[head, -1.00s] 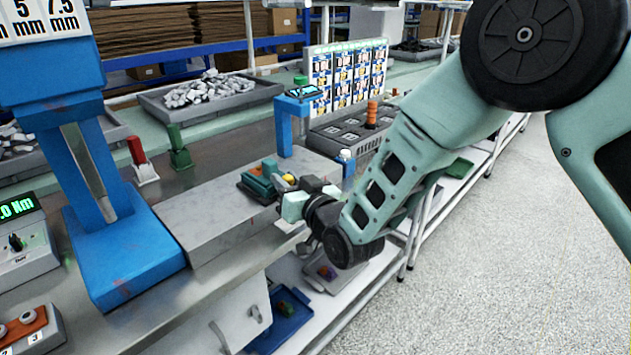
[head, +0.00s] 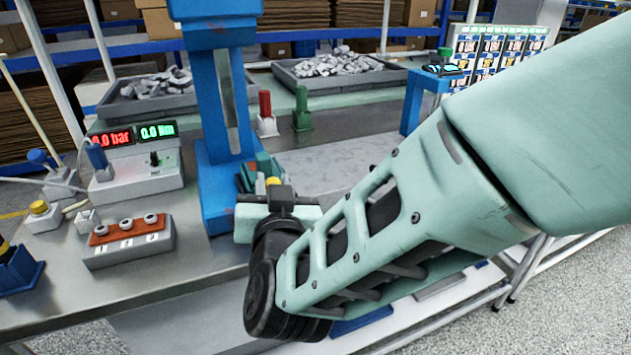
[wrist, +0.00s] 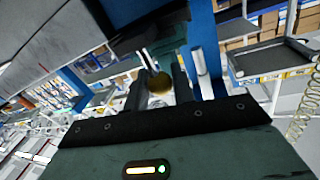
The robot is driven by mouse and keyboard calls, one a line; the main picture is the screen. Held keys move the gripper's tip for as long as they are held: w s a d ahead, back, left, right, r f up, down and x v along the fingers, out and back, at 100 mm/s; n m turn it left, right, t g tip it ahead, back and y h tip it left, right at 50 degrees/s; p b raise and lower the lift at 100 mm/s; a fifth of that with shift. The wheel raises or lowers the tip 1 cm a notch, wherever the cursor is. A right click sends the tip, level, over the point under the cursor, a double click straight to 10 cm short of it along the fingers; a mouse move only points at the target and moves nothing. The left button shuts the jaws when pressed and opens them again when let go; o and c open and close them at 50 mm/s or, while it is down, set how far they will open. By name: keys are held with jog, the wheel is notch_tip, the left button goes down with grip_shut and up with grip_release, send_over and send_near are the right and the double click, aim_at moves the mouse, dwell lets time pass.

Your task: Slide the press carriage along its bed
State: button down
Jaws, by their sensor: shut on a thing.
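The press carriage (head: 262,172), a dark teal block with a yellow knob, sits at the left part of the grey press bed (head: 345,152), at the foot of the blue press column (head: 212,110). My gripper (head: 274,186) is at the near side of the carriage and is shut on its yellow knob. In the wrist view the knob (wrist: 160,83) shows between the two dark fingers. My gripper and arm hide the near part of the carriage and some of the bed.
A red post (head: 266,112) and a green post (head: 301,110) stand behind the bed. A readout box (head: 140,165) and a numbered three-knob box (head: 128,240) stand to the left. Grey trays (head: 340,98) of metal parts lie behind. The bed right of the carriage is clear.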

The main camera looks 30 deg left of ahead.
aim_at(246, 192)
jog(key=shift+s+a, duration=0.65)
jog(key=shift+s, duration=0.2)
jog(key=shift+s+a, duration=0.65)
jog(key=shift+s, duration=0.2)
jog(key=shift+s+r, duration=0.1)
jog(key=c, duration=1.2)
grip_release()
jog(key=shift+a, duration=0.15)
jog(key=shift+c, duration=0.2)
